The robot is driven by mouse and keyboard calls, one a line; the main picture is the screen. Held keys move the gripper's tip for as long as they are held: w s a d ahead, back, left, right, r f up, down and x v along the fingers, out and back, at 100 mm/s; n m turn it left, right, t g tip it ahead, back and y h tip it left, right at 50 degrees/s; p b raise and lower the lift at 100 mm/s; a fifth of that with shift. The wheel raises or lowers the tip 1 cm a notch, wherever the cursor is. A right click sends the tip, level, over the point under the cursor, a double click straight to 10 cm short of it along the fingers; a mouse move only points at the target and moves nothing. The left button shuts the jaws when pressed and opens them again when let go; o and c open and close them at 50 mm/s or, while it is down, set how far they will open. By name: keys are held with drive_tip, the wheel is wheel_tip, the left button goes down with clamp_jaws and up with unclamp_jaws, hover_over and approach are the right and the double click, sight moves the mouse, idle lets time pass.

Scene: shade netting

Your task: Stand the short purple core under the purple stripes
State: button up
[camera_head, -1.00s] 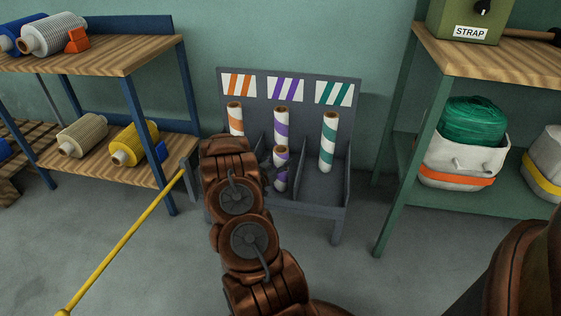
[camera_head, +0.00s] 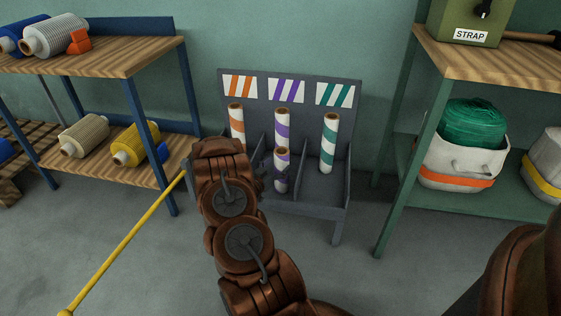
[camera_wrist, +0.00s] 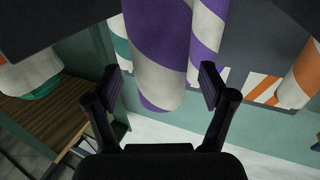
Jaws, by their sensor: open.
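The short purple core (camera_head: 281,172), white with purple spiral stripes, stands upright in the middle compartment of the grey rack (camera_head: 339,210). It is below the purple-striped card (camera_head: 286,90) and in front of a taller purple core (camera_head: 283,127). My gripper (camera_head: 269,181) is low at the short core's left side, partly hidden by my arm. The wrist view appears upside down. There my gripper (camera_wrist: 160,84) is open, with the short core (camera_wrist: 158,60) between or just beyond its fingers; contact cannot be told.
A taller orange core (camera_head: 237,121) stands left and a taller green core (camera_head: 329,145) right, under matching cards. Compartment dividers flank the middle. A blue-framed shelf (camera_head: 130,100) with a yellow pole (camera_head: 122,245) is left; a green-framed shelf (camera_head: 410,165) is right. Floor in front is open.

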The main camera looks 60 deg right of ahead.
drive_tip(key=a+p, duration=0.2)
drive_tip(key=a, duration=0.7)
drive_tip(key=w+a+r+n+t+y, duration=0.25)
drive_tip(key=w+a+t+y, duration=0.5)
drive_tip(key=w+a, duration=0.85)
drive_tip(key=w+a+r+n+y, duration=0.2)
drive_tip(key=a+r+n+y, duration=0.15)
drive_tip(key=a, duration=0.65)
drive_tip(key=w+a+r+n+y, duration=0.25)
drive_tip(key=a+r+y, duration=0.2)
drive_tip(key=a, duration=0.55)
drive_tip(key=s+a+r+n+g+y, duration=0.2)
drive_tip(key=s+a+r+n+y, duration=0.1)
drive_tip(key=s+a, duration=0.5)
drive_tip(key=s+a+r+n+g+y, duration=0.2)
drive_tip(key=s+a+r+n, duration=0.3)
drive_tip(key=s, duration=0.4)
drive_tip(key=s+d+r+g, duration=0.1)
drive_tip(key=s+g, duration=0.1)
drive_tip(key=s, duration=0.7)
drive_tip(key=s+r+n+g+h, duration=0.1)
drive_tip(key=s+g, duration=0.1)
drive_tip(key=s, duration=0.7)
drive_tip(key=s+d+r+n+g+h, duration=0.1)
drive_tip(key=s+r+g, duration=0.1)
drive_tip(key=s, duration=0.7)
drive_tip(key=shift+s+d, duration=0.3)
drive_tip(key=shift+d, duration=0.05)
drive_tip(key=shift+r+h, duration=0.1)
drive_tip(key=shift+h, duration=0.15)
